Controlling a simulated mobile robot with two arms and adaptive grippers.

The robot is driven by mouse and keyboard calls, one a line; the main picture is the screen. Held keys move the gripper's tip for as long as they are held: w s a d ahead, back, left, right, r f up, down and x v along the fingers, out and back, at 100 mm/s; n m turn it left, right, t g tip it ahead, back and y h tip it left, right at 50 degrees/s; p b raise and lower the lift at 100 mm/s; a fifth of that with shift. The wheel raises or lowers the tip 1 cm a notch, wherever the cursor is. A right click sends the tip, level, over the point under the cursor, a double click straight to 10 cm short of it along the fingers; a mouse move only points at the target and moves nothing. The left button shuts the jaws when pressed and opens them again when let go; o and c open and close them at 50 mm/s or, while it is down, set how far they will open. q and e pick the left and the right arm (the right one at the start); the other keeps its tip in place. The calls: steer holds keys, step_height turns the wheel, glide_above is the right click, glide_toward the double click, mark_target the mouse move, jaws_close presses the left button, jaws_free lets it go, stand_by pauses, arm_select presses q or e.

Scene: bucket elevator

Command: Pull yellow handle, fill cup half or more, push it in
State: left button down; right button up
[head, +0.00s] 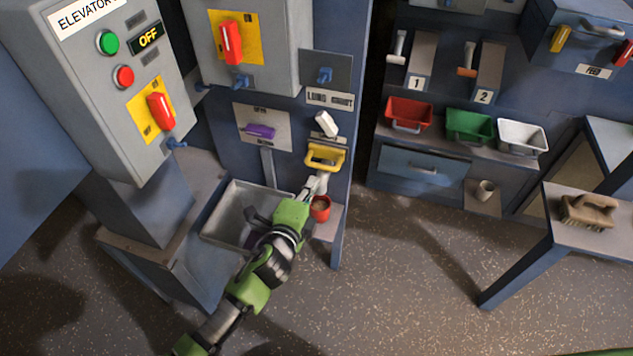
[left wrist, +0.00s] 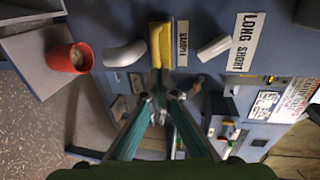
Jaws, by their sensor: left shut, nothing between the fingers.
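The yellow handle (head: 325,158) is on the blue column, below the LONG CHUTE label. It also shows in the left wrist view (left wrist: 160,45), beside a SAMPLE label. A pale curved spout (left wrist: 124,54) is beneath it. The red cup (head: 320,212) stands upright on a small shelf under the spout and shows in the left wrist view (left wrist: 68,60). Some beige material shows inside the cup; its level is hard to judge. My left gripper (head: 311,186) is shut and empty, in front of the column near the spout and cup, apart from the handle. My right gripper is out of view.
A white lever (head: 326,123) sits just above the yellow handle. A grey metal tray (head: 222,213) is left of the cup, partly behind my left arm. A blue table (head: 570,222) with a brush stands at right. The floor between is clear.

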arm_select(q)
steer(key=f+v, duration=0.1)
steer(key=v, duration=0.6)
steer(key=s+a+f+n+g+y, duration=0.1)
steer(key=s+a+f+n+g, duration=0.2)
steer(key=f, duration=0.8)
steer(key=s+a+f+n+g+y, duration=0.1)
steer(key=s+a+f+n+g, duration=0.15)
steer(key=s+a+f, duration=0.6)
steer(key=s+a+f+n+g+y, duration=0.15)
steer(key=f+n, duration=0.25)
steer(key=f, duration=1)
steer(key=s+a+f+n+g, duration=0.2)
steer(key=s+f, duration=0.3)
steer(key=s, duration=0.5)
steer(key=s+a+f+n+g+y, duration=0.1)
steer(key=s+a+f+n+g, duration=0.1)
steer(key=s, duration=0.8)
steer(key=s+a+f+n+g, duration=0.2)
steer(key=s+a+f+n, duration=0.2)
steer(key=s+f+n, duration=0.2)
steer(key=s+f, duration=0.2)
steer(key=s, duration=0.2)
steer(key=shift+s+f+g, duration=0.2)
steer(key=shift+f+g, duration=0.15)
steer(key=shift+g, duration=0.05)
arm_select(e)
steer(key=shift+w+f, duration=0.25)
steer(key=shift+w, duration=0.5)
